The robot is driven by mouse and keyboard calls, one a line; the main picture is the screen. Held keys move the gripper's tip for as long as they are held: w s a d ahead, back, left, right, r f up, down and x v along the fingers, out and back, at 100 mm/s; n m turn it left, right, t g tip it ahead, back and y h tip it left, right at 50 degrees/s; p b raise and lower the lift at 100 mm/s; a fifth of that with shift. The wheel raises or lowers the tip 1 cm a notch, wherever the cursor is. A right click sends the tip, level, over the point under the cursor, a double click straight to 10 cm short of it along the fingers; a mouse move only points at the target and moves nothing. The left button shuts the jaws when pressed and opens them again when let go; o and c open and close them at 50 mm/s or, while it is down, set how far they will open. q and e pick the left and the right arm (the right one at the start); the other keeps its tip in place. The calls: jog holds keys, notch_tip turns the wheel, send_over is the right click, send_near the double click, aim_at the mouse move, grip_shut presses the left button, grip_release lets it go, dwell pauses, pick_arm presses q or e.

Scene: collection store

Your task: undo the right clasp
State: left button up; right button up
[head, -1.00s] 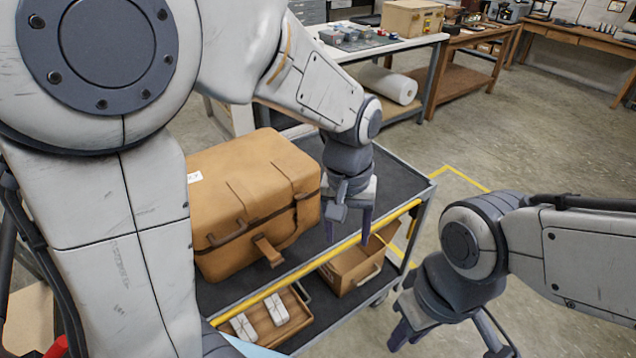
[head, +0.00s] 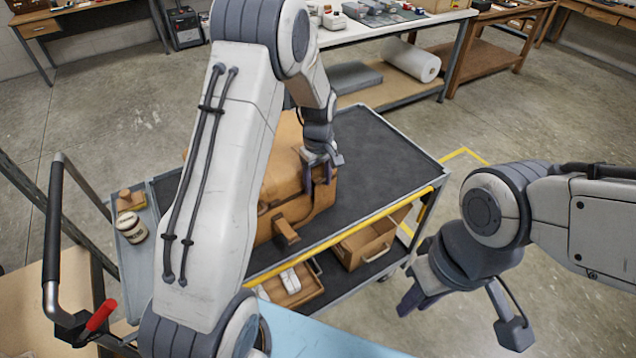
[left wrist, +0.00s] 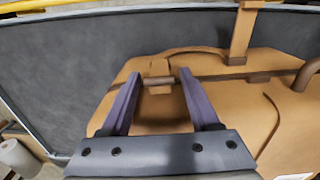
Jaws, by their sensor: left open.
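The tan case (head: 283,190) sits on the cart's top deck, partly hidden behind my left arm. My left gripper (head: 321,182) is over the right end of the case and points down. In the left wrist view my left gripper (left wrist: 160,78) is open, one finger on each side of a small brown clasp bar (left wrist: 158,80) at the case's edge. I cannot tell whether the fingers touch it. Another strap (left wrist: 240,40) sticks out from the case's front; it also shows in the head view (head: 285,230). My right gripper (head: 460,318) is open and empty, off the cart.
The cart's dark top deck (head: 385,160) is bare right of the case, with a yellow rail (head: 350,235) along its front. A cardboard box (head: 370,245) and a tray of white items (head: 290,285) are on the lower shelf. A jar (head: 131,227) stands at left.

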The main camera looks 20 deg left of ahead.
pick_arm(q)
jog(key=shift+f, duration=1)
grip_shut()
